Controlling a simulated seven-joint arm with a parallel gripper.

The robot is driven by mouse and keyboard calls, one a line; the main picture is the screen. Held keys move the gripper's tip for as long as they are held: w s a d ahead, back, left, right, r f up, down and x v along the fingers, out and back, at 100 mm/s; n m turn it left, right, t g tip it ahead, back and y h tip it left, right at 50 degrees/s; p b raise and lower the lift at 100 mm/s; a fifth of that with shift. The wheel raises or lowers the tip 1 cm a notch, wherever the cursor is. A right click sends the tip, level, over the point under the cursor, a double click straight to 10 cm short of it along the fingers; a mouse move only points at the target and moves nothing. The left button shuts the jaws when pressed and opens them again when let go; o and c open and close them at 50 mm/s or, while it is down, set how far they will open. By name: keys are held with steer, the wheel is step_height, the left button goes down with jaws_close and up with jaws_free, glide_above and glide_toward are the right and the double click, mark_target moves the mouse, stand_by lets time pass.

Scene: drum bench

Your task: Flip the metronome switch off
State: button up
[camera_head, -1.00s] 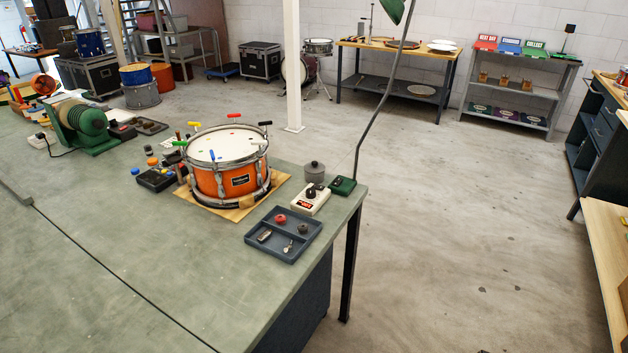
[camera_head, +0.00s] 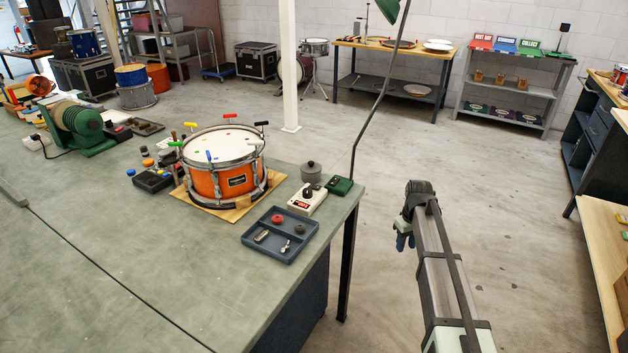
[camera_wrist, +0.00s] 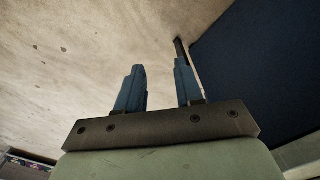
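The metronome (camera_head: 307,199) is a small off-white box with a dark knob and a red display, near the bench's right corner in the head view. Its switch is too small to make out. My gripper (camera_head: 404,241) hangs over the floor to the right of the bench, well apart from the metronome. In the wrist view my gripper (camera_wrist: 160,88) shows two blue fingers with a clear gap between them and nothing held. The metronome is not seen in the wrist view.
A grey tray (camera_head: 254,249) with small parts lies in front of the metronome. A lamp's thin pole (camera_head: 372,117) rises at the bench corner.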

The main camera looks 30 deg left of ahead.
steer(key=w+a+r+n, duration=0.2)
steer(key=a+r, duration=0.4)
steer(key=a, duration=0.3)
steer(key=w+a+r+n, duration=0.2)
steer(key=a+r, duration=0.3)
steer(key=a, duration=0.4)
step_height(320, 180, up, 14)
steer(key=n, duration=0.4)
glide_above(311, 186)
step_height(311, 186, down, 13)
steer(key=shift+w+a+f, duration=0.1)
jaws_close()
